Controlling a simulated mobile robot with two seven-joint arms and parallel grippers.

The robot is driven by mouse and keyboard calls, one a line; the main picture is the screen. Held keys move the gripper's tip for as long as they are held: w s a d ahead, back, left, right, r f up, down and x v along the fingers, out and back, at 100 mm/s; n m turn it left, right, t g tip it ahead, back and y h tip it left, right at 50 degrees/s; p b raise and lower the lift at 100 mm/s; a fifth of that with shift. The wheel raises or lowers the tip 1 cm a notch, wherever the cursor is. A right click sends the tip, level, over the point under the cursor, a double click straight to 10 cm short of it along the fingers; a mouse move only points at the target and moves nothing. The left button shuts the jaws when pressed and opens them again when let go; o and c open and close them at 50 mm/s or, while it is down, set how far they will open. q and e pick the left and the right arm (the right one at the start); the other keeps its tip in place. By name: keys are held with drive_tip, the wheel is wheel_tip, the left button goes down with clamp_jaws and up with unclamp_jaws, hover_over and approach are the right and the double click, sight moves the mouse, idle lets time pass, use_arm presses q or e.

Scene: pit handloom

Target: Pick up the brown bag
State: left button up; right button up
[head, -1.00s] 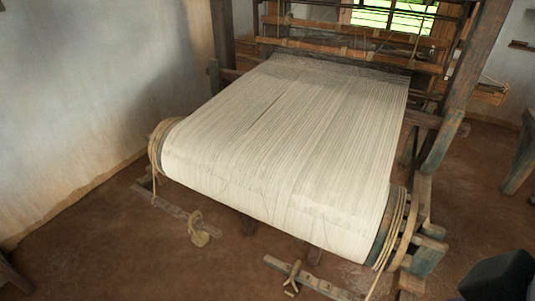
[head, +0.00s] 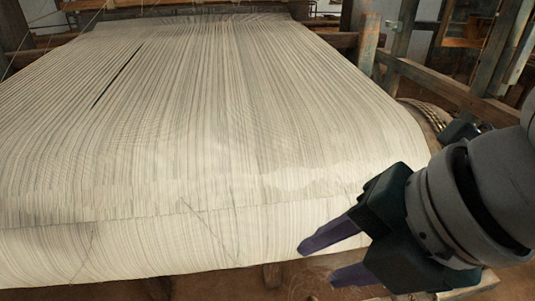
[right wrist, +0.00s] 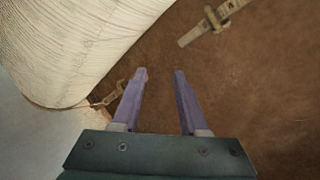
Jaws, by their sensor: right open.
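I cannot make out a brown bag in either current view. My right gripper (head: 320,264) reaches in from the right in the head view, beside the front right part of the white warp roll. Its two purple fingers are apart with nothing between them. In the right wrist view the open fingers (right wrist: 160,73) point over bare brown floor, with the warp roll at upper left. My left gripper is not in view.
The wide white warp (head: 220,130) fills most of the head view. Wooden loom posts (head: 367,45) stand behind it. A wooden bar with a tie around it (right wrist: 212,24) lies on the brown floor (right wrist: 250,90), which is otherwise mostly clear there.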

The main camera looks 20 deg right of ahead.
drive_tip(key=w+d+f+n+h+b, duration=0.1)
drive_tip(key=d+f+n+b, duration=0.3)
drive_tip(key=f+b, duration=0.75)
drive_tip(key=w+d+f+n+h+b, duration=0.1)
drive_tip(key=d+f+n+b, duration=0.35)
drive_tip(key=f+b, duration=0.7)
drive_tip(key=shift+g, duration=0.3)
drive_tip(key=b+x, duration=0.1)
drive_tip(key=x, duration=0.2)
drive_tip(key=a+b+x, duration=0.1)
drive_tip(key=x, duration=0.3)
drive_tip(key=b+x, duration=0.1)
drive_tip(key=x, duration=0.3)
drive_tip(key=shift+a+f+b, duration=0.15)
drive_tip(key=shift+f+b, duration=0.05)
drive_tip(key=shift+b, duration=0.15)
drive_tip(key=c, duration=0.4)
clamp_jaws()
